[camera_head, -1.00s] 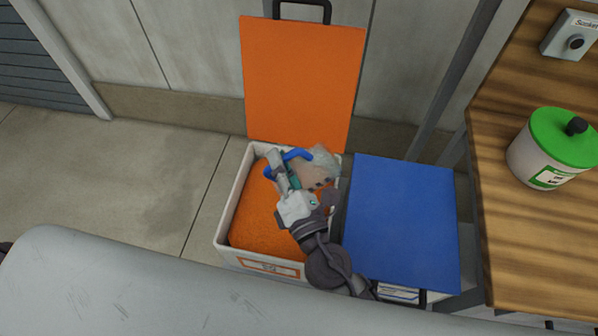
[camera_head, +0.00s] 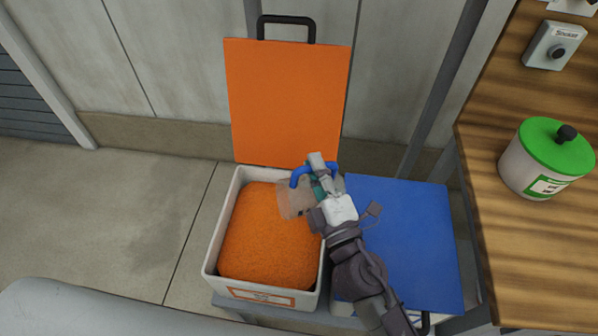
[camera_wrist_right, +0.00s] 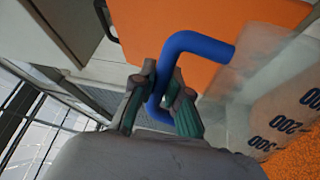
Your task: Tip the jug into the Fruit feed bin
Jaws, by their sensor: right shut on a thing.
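The jug (camera_head: 294,202) is clear, with a blue handle (camera_head: 302,178) and printed marks. My right gripper (camera_head: 319,180) is shut on the handle. The jug is held tilted over the right side of an open white bin (camera_head: 212,238) filled with orange granules. In the right wrist view, the gripper (camera_wrist_right: 162,92) grips the blue handle (camera_wrist_right: 196,42), and the jug's marked wall (camera_wrist_right: 290,112) is at right. I cannot tell whether anything remains in the jug. The bin's front label is too small to read. My left gripper is out of view.
The bin's orange lid (camera_head: 285,105) stands open against the wall. A bin with a closed blue lid (camera_head: 405,235) adjoins on the right. A wooden bench (camera_head: 520,235) at far right carries a green-lidded pot (camera_head: 545,165) and a small grey box (camera_head: 553,45). The floor at left is clear.

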